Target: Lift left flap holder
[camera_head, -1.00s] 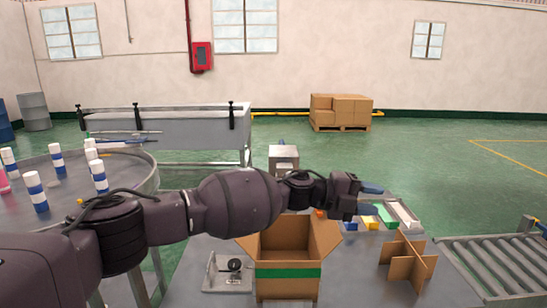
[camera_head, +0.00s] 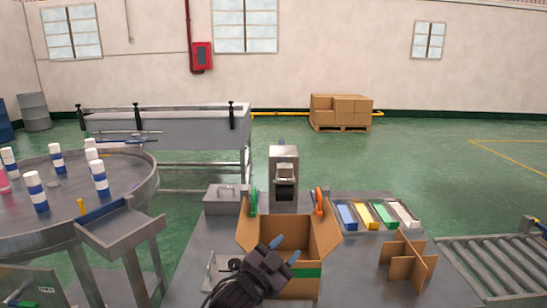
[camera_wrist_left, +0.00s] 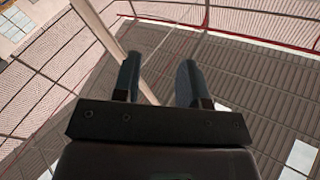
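An open brown carton (camera_head: 305,289) with green tape stands at the front middle of the table in the head view. A green clip-like holder (camera_head: 253,202) stands at the carton's back left, and an orange one (camera_head: 319,202) at its back right. I take the green one as the left flap holder. My left gripper (camera_head: 286,249) is in front of the carton, covering its front left part, lower in the picture than the green holder and apart from it. Its two fingers are spread and empty, also in the left wrist view (camera_wrist_left: 159,80). My right gripper is not in view.
A metal press (camera_head: 284,165) and a grey box (camera_head: 220,200) stand behind the carton. Coloured trays (camera_head: 363,215) and a cardboard divider (camera_head: 408,262) are to the right, with a roller conveyor (camera_head: 490,265) beyond.

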